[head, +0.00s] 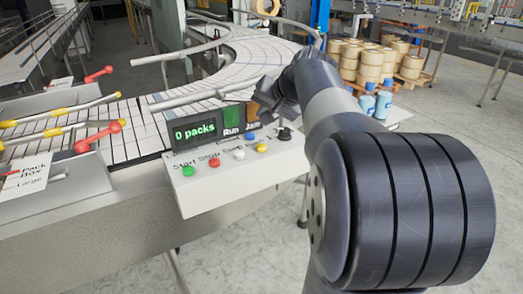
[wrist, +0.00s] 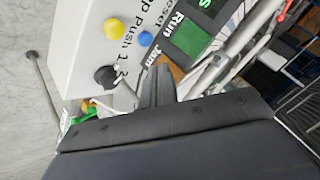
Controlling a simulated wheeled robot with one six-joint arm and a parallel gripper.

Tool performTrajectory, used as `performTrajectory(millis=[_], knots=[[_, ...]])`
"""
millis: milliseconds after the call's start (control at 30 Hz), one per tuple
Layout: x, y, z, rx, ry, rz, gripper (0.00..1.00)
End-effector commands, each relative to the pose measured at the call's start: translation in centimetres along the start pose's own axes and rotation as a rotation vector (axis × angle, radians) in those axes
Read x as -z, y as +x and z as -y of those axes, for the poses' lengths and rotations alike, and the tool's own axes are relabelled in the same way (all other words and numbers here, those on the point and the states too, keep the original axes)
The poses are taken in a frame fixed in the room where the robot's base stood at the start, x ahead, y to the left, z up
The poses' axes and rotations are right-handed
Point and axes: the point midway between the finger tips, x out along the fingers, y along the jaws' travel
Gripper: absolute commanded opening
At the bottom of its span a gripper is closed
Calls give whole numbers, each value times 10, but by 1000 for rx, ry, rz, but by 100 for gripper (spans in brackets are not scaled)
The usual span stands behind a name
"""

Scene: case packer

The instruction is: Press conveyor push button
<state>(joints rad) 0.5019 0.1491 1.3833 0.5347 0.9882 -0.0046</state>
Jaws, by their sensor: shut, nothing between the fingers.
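The control box (head: 225,185) stands at the conveyor's near edge. Its face carries a green button (head: 188,171), a red button (head: 214,163), a white button (head: 239,155), a yellow button (head: 262,148), a blue button (head: 252,138) and a black knob (head: 285,134). In the wrist view, the word "Push" lies beside the yellow button (wrist: 117,28), with the blue button (wrist: 145,39) and black knob (wrist: 106,76) nearby. My gripper (wrist: 158,80) is shut and empty, beside the box near the knob and "Jam" label. In the head view it is partly hidden behind my wrist.
A display reading "0 packs" (head: 195,130) and a green "Run" lamp (head: 231,119) stand behind the buttons. Guide rails (head: 180,52) and yellow-red levers (head: 100,137) are to the left.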

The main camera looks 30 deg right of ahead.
Motion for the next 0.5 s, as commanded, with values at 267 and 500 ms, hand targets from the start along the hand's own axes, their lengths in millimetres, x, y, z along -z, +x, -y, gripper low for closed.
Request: performTrajectory(millis=[267, 500], knots=[[-24, 32, -24, 0, 1, 0, 0], [-32, 45, -32, 1, 1, 0, 0]])
